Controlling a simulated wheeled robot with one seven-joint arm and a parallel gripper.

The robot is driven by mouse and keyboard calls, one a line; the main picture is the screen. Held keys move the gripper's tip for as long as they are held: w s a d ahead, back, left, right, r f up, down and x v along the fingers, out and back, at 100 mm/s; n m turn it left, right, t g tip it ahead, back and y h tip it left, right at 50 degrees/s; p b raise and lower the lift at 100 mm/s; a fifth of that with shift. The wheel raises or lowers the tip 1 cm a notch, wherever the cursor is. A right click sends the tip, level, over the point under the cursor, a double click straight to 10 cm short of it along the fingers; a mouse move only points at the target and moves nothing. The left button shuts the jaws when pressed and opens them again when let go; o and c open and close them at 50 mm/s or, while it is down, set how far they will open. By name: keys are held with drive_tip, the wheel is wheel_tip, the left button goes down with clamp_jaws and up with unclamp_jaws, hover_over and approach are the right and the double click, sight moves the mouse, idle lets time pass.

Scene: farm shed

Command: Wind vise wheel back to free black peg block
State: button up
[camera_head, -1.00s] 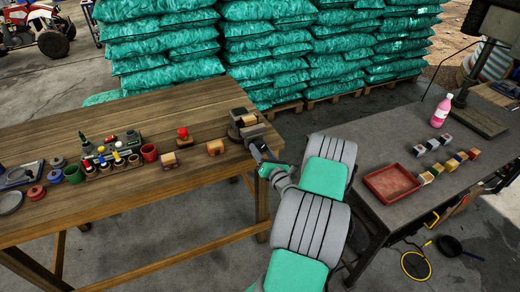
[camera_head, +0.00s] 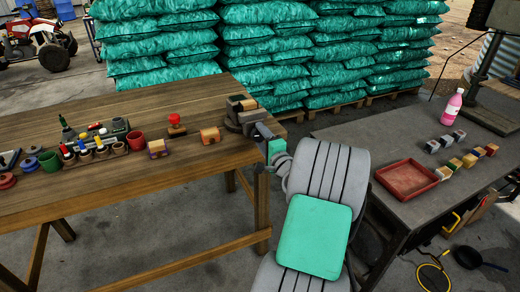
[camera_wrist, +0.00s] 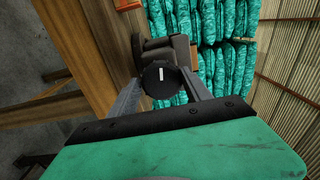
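The vise (camera_head: 233,124) is mounted at the right end of the wooden workbench (camera_head: 190,100). A small block with a tan face (camera_head: 247,104) shows at its jaws; I cannot make out a black peg on it. The vise's dark round wheel (camera_wrist: 160,76), with a white mark pointing straight up, shows in the wrist view, facing me in front of the vise body (camera_wrist: 166,48). My gripper (camera_wrist: 160,83) has its fingers apart, one on each side of the wheel. Whether they touch its rim is unclear. In the head view my gripper (camera_head: 272,142) reaches the vise's right side, its fingers mostly hidden.
Several small blocks, including a tan one (camera_head: 210,135), stand left of the vise, with a rack of bottles and pots (camera_head: 95,150) further left. A grey table (camera_head: 350,130) with a red tray (camera_head: 406,179) is to the right. Green sacks (camera_head: 270,45) are stacked behind.

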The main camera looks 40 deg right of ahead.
drive_tip(key=o, duration=0.3)
drive_tip(key=shift+r, duration=0.1)
drive_tip(key=shift+s, duration=0.3)
drive_tip(key=b+v, duration=0.1)
drive_tip(key=v, duration=0.7)
drive_tip(key=shift+s+b, duration=0.15)
drive_tip(key=shift+b, duration=0.25)
drive_tip(key=shift+a, duration=0.1)
